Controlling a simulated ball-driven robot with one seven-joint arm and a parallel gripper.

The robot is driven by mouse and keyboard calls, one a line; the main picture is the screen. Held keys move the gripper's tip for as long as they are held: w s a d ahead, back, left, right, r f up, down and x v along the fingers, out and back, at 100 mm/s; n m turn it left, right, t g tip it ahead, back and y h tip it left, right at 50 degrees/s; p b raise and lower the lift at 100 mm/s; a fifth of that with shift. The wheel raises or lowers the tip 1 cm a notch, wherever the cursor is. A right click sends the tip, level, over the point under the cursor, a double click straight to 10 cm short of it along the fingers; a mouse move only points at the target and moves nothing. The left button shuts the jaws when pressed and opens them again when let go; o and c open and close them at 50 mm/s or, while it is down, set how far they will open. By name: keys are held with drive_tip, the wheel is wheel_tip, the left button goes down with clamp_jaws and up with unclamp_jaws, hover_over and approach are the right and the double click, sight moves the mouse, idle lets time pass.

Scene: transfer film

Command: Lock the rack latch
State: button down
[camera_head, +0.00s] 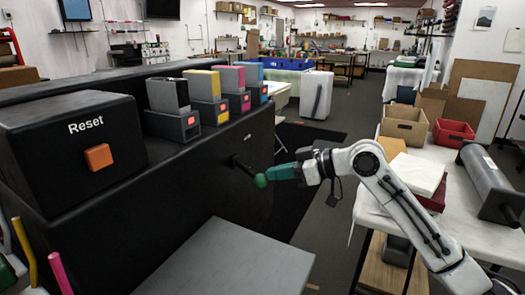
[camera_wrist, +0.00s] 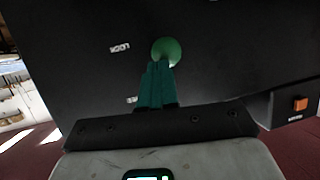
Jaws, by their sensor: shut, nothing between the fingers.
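The rack latch is a dark lever with a round green knob (camera_head: 260,180) on the front of the black machine. The lever slants down and to the right from its pivot in the head view. The knob also shows in the wrist view (camera_wrist: 166,48), just beyond the fingertips. My gripper (camera_head: 272,176) has teal fingers, shut and empty, with their tips right at the knob. In the wrist view my gripper (camera_wrist: 157,64) overlaps the knob's lower edge; I cannot tell whether they touch. A "LOCK" label (camera_wrist: 120,48) reads upside down beside the knob.
A grey flat surface (camera_head: 235,262) lies in front of the machine. A white table (camera_head: 470,232) with boxes stands at right, beneath my arm.

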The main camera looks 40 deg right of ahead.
drive_tip(key=f+t+b, duration=0.1)
drive_tip(key=b, duration=0.1)
drive_tip(key=f+t+y+b, duration=0.1)
drive_tip(key=b, duration=0.2)
drive_tip(key=w+f+t+b, duration=0.1)
drive_tip(key=b, duration=0.2)
drive_tip(key=shift+a+f+n+y, duration=0.3)
drive_tip(key=shift+f, duration=0.05)
drive_tip(key=shift+t, duration=0.3)
drive_tip(key=shift+r, duration=0.15)
